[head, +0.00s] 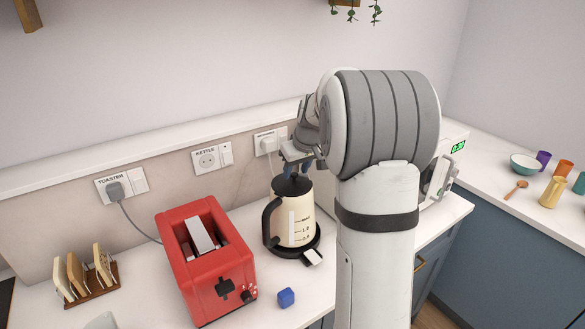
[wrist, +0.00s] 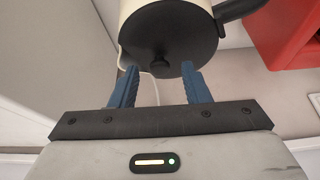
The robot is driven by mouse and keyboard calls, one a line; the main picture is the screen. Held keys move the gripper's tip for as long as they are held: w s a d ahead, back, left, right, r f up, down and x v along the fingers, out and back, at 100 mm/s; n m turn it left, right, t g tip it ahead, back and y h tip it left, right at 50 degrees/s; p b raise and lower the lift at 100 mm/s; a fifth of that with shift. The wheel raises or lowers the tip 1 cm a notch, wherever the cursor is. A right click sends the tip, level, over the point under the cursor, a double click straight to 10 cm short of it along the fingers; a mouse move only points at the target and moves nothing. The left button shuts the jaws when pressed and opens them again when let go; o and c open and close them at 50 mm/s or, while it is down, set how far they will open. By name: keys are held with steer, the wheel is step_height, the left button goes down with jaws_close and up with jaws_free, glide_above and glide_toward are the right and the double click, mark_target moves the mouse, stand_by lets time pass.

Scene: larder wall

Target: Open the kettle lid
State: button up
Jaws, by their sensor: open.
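The kettle (head: 293,222) is cream with a black handle and stands on its black base on the counter, right of the toaster. Its black lid (wrist: 168,42) with a small round knob (wrist: 159,61) fills the top of the wrist view and looks shut. My gripper (wrist: 157,76) is open, its two blue fingers apart on either side of the knob in the picture. No contact with the knob shows. In the head view my gripper is just above the lid (head: 292,184), partly hidden by my arm.
A red toaster (head: 207,262) stands left of the kettle, with a blue cube (head: 286,298) in front. A toast rack (head: 88,277) is at far left. Sockets (head: 207,160) line the wall behind. A microwave (head: 450,158) is partly hidden behind my arm.

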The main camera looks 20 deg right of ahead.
steer(key=shift+f, duration=0.2)
steer(key=shift+c, duration=0.2)
jaws_close()
